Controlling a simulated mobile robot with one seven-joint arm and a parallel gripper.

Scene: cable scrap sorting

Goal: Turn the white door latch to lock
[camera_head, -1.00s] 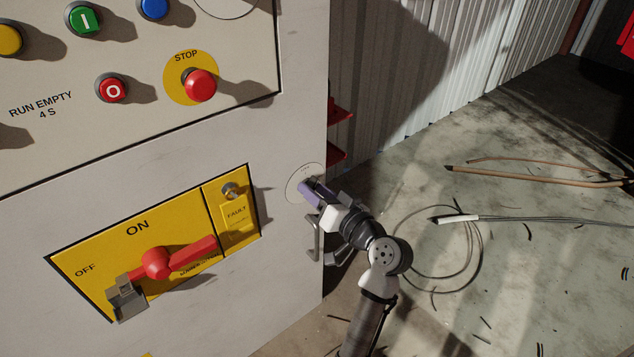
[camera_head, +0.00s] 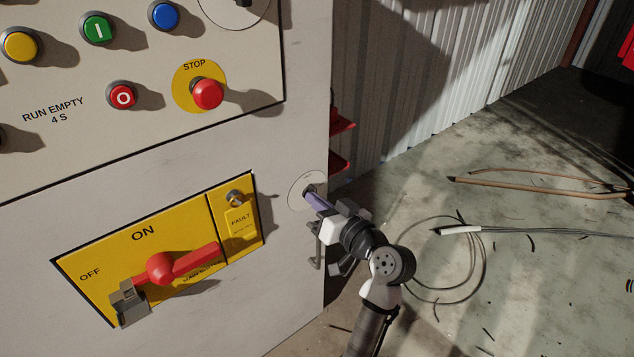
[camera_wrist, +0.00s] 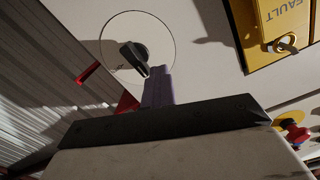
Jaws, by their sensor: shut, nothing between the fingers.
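The latch is a small dark knob (camera_wrist: 134,56) on a round white plate (camera_wrist: 137,25) on the pale cabinet face; the knob itself looks black, not white. It points down toward my fingers in the wrist view. In the head view the round plate (camera_head: 297,191) is near the cabinet's right edge. My gripper (camera_head: 313,199) is shut and empty, its purple fingers just below and right of the knob. In the wrist view the fingertips (camera_wrist: 157,74) are at the knob's lower end; I cannot tell whether they touch it.
A yellow panel with a red ON/OFF handle (camera_head: 180,265) and a key switch (camera_head: 236,197) is to the left. A red STOP button (camera_head: 208,94) is above. Red brackets (camera_head: 341,125) stick out beyond the cabinet edge. Cables lie on the floor.

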